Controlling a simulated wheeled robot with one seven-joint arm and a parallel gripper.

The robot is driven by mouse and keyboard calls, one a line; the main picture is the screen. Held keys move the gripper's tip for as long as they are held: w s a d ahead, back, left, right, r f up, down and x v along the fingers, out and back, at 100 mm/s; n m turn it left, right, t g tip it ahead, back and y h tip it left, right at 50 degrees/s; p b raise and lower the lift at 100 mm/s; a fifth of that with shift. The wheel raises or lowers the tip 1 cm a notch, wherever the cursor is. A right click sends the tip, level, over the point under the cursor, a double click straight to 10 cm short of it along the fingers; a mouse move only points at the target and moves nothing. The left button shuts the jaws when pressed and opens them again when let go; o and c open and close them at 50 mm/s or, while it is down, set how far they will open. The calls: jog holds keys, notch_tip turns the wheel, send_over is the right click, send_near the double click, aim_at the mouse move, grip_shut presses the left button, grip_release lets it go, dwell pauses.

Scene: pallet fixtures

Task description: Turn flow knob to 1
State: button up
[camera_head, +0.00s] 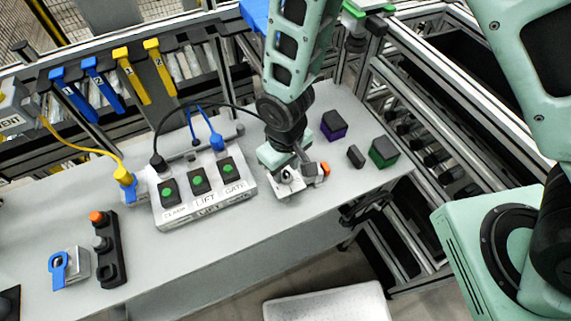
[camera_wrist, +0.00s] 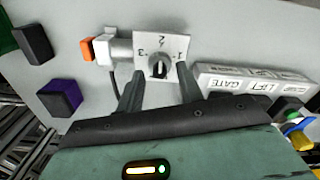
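The flow knob (camera_wrist: 158,67) is a round grey dial with a dark grip on a white plate (camera_wrist: 150,42) marked 1, 2 and 3. In the wrist view the dark grip stands roughly upright, in line with the 2; its exact pointing end is hard to tell. My gripper (camera_wrist: 160,84) is open, with one finger on each side of the knob and a visible gap to it. In the head view my gripper (camera_head: 287,168) is over the knob's plate (camera_head: 289,185) and partly hides it.
A white fitting with an orange end (camera_wrist: 88,49) adjoins the plate. The CLAMP, LIFT, GATE button box (camera_head: 203,190) stands close on the left. A purple-sided block (camera_head: 334,124), a dark block (camera_head: 356,156) and a green-sided block (camera_head: 383,151) lie to the right.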

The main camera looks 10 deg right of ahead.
jog(key=shift+f, duration=0.15)
grip_shut()
jog(key=m+b, duration=0.1)
jog(key=m, duration=0.1)
jog(key=shift+m, duration=0.4)
jog(key=m, duration=0.3)
jog(key=shift+m+b, duration=0.4)
jog(key=m, duration=0.3)
jog(key=shift+d+m, duration=0.1)
jog(key=shift+m, duration=0.2)
jog(key=shift+m+p, duration=0.75)
jog(key=shift+m, duration=1.05)
